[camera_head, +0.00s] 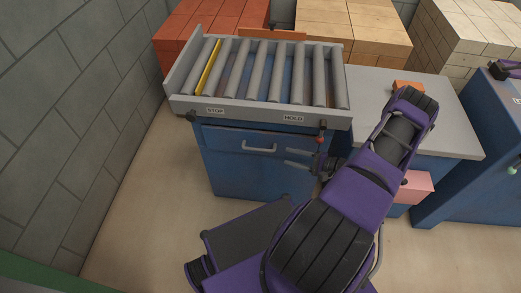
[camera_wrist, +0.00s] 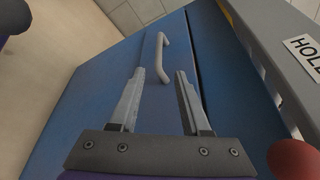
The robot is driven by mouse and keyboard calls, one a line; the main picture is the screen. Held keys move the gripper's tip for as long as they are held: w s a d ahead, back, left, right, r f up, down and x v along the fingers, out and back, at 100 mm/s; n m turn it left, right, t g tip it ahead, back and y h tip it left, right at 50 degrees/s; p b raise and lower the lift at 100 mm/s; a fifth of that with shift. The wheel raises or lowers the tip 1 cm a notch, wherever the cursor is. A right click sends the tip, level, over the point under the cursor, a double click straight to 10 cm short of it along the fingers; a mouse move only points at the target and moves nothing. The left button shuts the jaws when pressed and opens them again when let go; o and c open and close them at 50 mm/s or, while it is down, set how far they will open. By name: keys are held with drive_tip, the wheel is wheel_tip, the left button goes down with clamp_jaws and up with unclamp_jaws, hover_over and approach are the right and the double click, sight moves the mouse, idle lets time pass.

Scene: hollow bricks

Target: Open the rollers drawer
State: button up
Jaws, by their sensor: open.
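The rollers drawer (camera_head: 225,141) is a blue front under the roller table, and it looks closed. Its pale grey bar handle (camera_head: 259,148) sits on the front. In the wrist view the handle (camera_wrist: 163,57) lies ahead of the fingertips, roughly in line with the gap between them. My gripper (camera_head: 287,158) is to the right of the handle in the head view, in front of the cabinet. In the wrist view my gripper (camera_wrist: 160,75) is open, with two grey fingers apart and nothing between them.
The roller table (camera_head: 330,122) with STOP and HOLD labels overhangs the drawer. A red knob (camera_head: 320,139) hangs near my gripper. A grey worktop (camera_head: 455,135) stands right, with a pink brick (camera_head: 418,186) below. Brick stacks (camera_head: 350,30) stand behind. Floor at left is clear.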

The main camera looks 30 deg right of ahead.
sight(260, 149)
drive_tip(key=x, duration=1.3)
drive_tip(key=shift+w, duration=0.15)
clamp_jaws()
idle(0.8)
